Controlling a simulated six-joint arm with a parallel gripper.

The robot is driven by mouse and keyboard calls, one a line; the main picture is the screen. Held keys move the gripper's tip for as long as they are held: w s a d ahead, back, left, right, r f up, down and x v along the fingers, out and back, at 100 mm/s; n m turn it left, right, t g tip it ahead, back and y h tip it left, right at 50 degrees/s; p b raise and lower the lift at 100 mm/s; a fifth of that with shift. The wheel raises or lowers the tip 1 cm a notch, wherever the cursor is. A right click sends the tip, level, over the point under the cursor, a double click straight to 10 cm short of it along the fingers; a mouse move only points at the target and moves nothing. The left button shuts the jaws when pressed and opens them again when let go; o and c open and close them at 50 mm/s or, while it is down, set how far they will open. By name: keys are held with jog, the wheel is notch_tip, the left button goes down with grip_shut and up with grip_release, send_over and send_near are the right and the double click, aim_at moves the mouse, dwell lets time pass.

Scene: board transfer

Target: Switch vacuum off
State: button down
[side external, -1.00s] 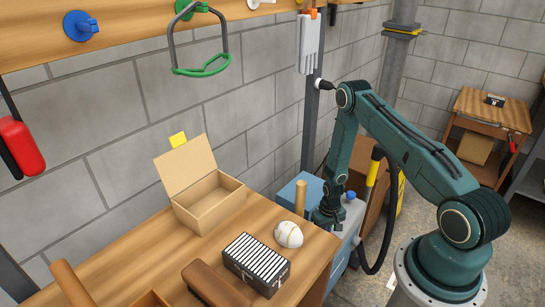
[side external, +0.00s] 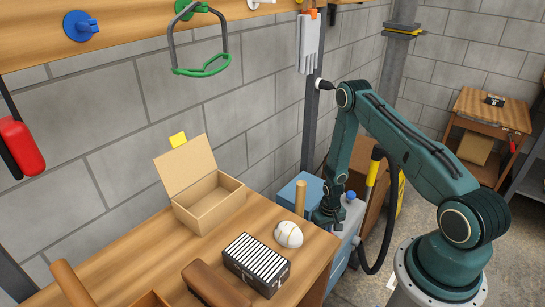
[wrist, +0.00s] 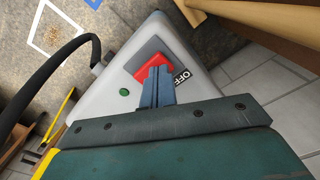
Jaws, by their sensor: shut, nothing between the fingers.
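The vacuum (wrist: 205,100) has a pale grey body with a black hose (wrist: 92,52). Its red switch (wrist: 143,72) sits on a dark grey plate, beside an OFF label (wrist: 181,78). A green round button or light (wrist: 124,92) is to the left of the switch. My gripper (wrist: 157,70) is shut and empty, its fingertips over the red switch and hiding part of it. I cannot tell whether they touch it. In the side view my gripper (side external: 326,222) is low at the vacuum (side external: 352,212), beside the bench's right end.
The wooden bench (side external: 130,255) holds an open cardboard box (side external: 205,205), a white ball-like object (side external: 288,234) and a striped black-and-white block (side external: 256,264). The hose (side external: 378,262) loops beside my arm.

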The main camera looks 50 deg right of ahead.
jog(key=shift+r, duration=3.15)
jog(key=w+a+r+n+t, duration=0.1)
jog(key=a+r, duration=0.2)
jog(key=r, duration=0.7)
jog(key=w+a+r+n+t, duration=0.1)
jog(key=w+a+r, duration=0.15)
jog(key=r, duration=0.85)
jog(key=a+r+n+t, duration=0.1)
jog(key=a+r, duration=0.2)
jog(key=r, duration=0.7)
jog(key=s+a+r+n+t, duration=0.1)
jog(key=s+a+r, duration=0.4)
jog(key=s+r, duration=0.3)
jog(key=s+a+r+n+t, duration=0.1)
jog(key=s+a+r+n, duration=0.1)
jog(key=s+a+r, duration=0.4)
jog(key=shift+s+r+t, duration=0.3)
jog(key=shift+s+r, duration=0.75)
jog(key=shift+s, duration=1.4)
jog(key=shift+w, duration=0.1)
